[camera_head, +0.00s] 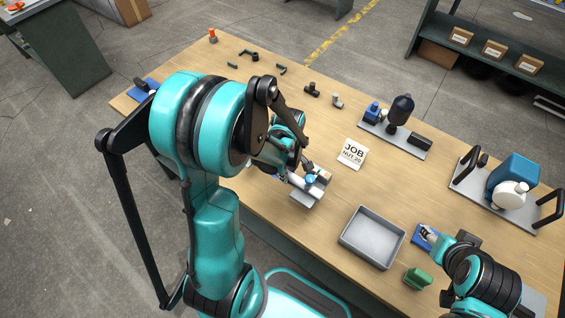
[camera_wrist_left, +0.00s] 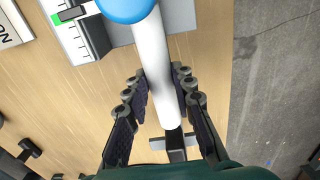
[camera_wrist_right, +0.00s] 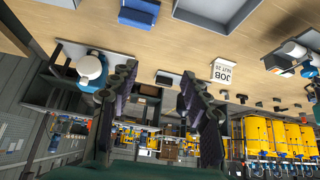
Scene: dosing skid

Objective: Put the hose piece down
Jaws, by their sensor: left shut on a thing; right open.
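The hose piece (camera_wrist_left: 150,50) is a straight white tube, and it also shows in the head view (camera_head: 300,185). My left gripper (camera_wrist_left: 158,80) has its dark fingers on both sides of the tube and is shut on it. A round blue thing (camera_wrist_left: 125,8) overlaps the tube's far end; I cannot tell if it is joined to it. A pale fixture with ruled marks (camera_wrist_left: 73,38) lies beside that end. Whether the tube touches the fixture or the table is hidden. My right gripper (camera_wrist_right: 157,85) is open and empty, near the table's right part.
A grey tray (camera_head: 346,240) stands right of the left gripper. A JOB card (camera_head: 352,153) lies behind it. A green block (camera_head: 417,278) and a blue item (camera_head: 421,232) are near my right arm. Pump units (camera_head: 400,110) stand further back. The wooden table (camera_head: 315,130) has bare room.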

